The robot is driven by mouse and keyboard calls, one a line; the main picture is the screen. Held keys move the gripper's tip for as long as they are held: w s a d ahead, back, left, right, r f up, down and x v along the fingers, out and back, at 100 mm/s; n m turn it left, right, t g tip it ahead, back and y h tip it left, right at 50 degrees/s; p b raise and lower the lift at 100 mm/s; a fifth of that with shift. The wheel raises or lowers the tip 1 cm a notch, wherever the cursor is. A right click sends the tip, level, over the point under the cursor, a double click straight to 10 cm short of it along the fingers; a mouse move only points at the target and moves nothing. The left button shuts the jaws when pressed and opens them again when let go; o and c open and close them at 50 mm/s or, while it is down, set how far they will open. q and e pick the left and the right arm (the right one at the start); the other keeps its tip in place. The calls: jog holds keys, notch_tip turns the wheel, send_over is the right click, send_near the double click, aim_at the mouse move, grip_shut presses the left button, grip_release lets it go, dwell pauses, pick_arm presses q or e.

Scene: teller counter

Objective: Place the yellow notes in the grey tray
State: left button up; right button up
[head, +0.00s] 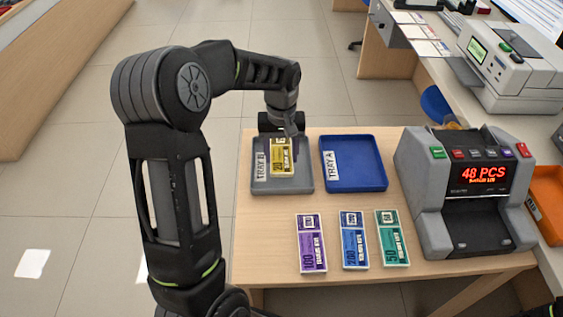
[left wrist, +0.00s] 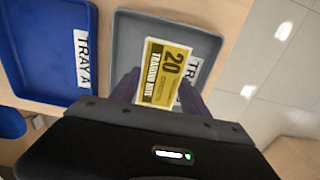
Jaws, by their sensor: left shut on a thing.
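The yellow notes (head: 281,160) are a bundle marked 20, at the grey tray (head: 270,187) labelled Tray B. My left gripper (head: 291,149) is shut on the yellow notes, above the tray. In the left wrist view the yellow notes (left wrist: 165,74) lie between the dark fingers (left wrist: 160,92), with the grey tray (left wrist: 128,40) behind them. I cannot tell whether the bundle touches the tray floor.
A blue tray (head: 354,178) labelled Tray A stands right of the grey tray. Purple (head: 311,250), blue (head: 354,248) and green (head: 392,246) note bundles lie in front. A counting machine (head: 466,190) showing 48 PCS stands at the right.

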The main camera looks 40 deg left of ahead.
aim_at(282, 157)
pick_arm(q)
jog(key=shift+f, duration=0.1)
jog(key=shift+f, duration=1.75)
jog(key=shift+f, duration=0.2)
jog(key=o, duration=1.5)
jog(key=shift+r, duration=0.1)
notch_tip(282, 157, up, 12)
jog(key=shift+r, duration=0.1)
